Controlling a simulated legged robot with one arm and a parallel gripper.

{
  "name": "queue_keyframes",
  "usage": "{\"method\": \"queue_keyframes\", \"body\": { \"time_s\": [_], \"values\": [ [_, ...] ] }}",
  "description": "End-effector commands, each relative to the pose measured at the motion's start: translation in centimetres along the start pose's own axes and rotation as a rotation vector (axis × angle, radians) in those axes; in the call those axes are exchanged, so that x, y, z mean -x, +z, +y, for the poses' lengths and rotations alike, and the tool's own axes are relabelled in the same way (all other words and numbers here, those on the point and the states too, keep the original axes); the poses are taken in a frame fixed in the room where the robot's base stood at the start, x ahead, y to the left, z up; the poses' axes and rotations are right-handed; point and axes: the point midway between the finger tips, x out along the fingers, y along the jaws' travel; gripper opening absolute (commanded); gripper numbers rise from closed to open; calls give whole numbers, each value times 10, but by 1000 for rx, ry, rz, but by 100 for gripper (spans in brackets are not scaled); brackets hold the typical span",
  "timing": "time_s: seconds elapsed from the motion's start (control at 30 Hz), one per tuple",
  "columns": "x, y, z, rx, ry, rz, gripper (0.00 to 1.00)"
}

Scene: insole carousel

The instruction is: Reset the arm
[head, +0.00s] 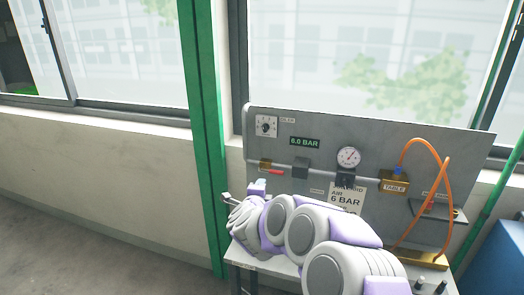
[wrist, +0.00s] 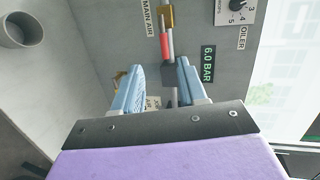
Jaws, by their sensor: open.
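My arm reaches from the lower right of the head view toward a grey air panel (head: 300,125). My gripper (head: 261,184) is in front of the panel's left part, partly hidden by my own wrist. In the wrist view my gripper (wrist: 160,76) shows two light blue fingers spread apart, with nothing held between them. A valve with a red handle (wrist: 167,46) lies just beyond the fingers, below a brass fitting (wrist: 166,15). In the head view the red handle (head: 277,171) shows just above my gripper. I cannot tell whether the fingers touch anything.
An orange hose (head: 447,190) loops at the panel's right, by the brass TABLE block (head: 394,183). A gauge (head: 348,157) and an oiler dial (head: 265,126) sit on the panel. A green post (head: 205,130) stands left. A grey cup (wrist: 17,30) shows in the wrist view. Floor at left is clear.

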Motion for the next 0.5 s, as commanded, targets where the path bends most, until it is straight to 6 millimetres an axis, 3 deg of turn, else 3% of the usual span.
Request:
{"method": "queue_keyframes", "body": {
  "time_s": [0.1,0.23,0.37,0.5],
  "values": [
    [29,21,-23,99,40,-179,42],
    [76,41,-31,267,96,-392,42],
    [129,45,-25,463,153,-575,42],
    [191,30,-4,692,234,-745,42]
  ]
}}
